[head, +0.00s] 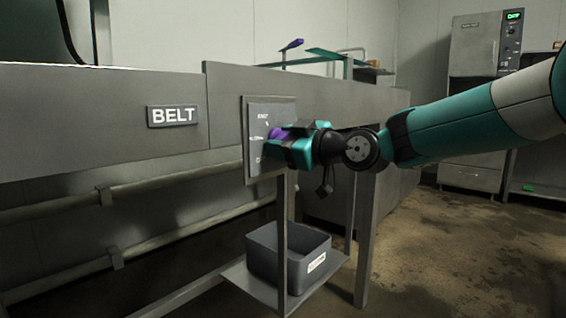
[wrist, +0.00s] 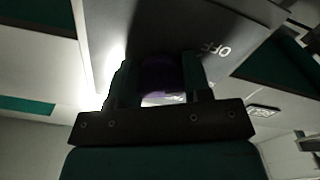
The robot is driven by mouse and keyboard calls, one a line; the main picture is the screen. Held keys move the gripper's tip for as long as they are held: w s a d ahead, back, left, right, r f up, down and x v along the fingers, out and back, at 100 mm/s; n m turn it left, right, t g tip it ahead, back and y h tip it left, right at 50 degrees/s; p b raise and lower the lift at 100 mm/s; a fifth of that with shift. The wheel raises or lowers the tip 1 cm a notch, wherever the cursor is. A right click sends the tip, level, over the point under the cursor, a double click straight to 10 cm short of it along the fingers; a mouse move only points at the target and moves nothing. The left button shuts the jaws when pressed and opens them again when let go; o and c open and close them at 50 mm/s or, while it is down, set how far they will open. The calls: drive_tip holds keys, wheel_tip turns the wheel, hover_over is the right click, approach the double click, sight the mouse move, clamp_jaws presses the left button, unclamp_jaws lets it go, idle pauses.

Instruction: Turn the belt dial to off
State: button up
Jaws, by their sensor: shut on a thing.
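The belt dial is a purple knob (head: 278,133) on a grey square panel (head: 256,112) with small white lettering, right of the BELT sign (head: 172,115) in the head view. My gripper (head: 284,142) is at the panel, shut on the dial. In the wrist view, the dark purple dial (wrist: 160,75) lies between the two fingers of my gripper (wrist: 160,88). The word OFF (wrist: 215,49) shows on the panel to the right of the fingers. The dial's pointer is hidden, so I cannot tell its setting.
A grey bin (head: 262,252) with a white label stands on a low shelf under the panel. Pipes (head: 150,186) run below the belt housing. A steel cabinet (head: 472,100) with a green display stands at the back right. The floor at right is open.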

drive_tip(key=shift+f+n+b, duration=0.1)
drive_tip(key=shift+n+b, duration=1.5)
drive_tip(key=shift+b, duration=0.05)
drive_tip(key=o, duration=0.9)
drive_tip(key=v, duration=1.7)
drive_tip(key=shift+s+d+p, duration=0.2)
drive_tip(key=shift+p, duration=0.15)
